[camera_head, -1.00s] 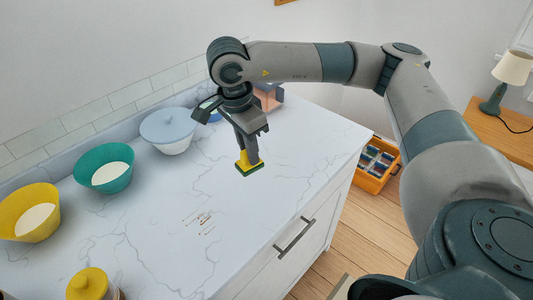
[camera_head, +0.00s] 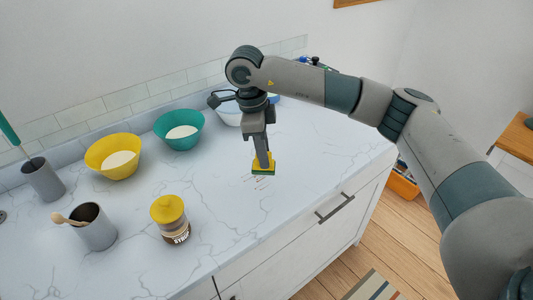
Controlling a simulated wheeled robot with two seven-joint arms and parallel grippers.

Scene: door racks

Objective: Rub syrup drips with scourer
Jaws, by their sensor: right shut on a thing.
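My right gripper (camera_head: 263,158) is shut on the scourer (camera_head: 264,169), a small block with a yellow top and a green underside. It holds the scourer low over the white marble counter, at the far edge of the syrup drips (camera_head: 260,183). The drips are a small patch of thin brown streaks, and part of them may be hidden behind the scourer. I cannot tell whether the green side touches the counter. My left gripper is not in view.
A teal bowl (camera_head: 180,130), a yellow bowl (camera_head: 113,156) and a partly hidden pale bowl (camera_head: 228,114) stand along the wall. The counter right of the drips is clear.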

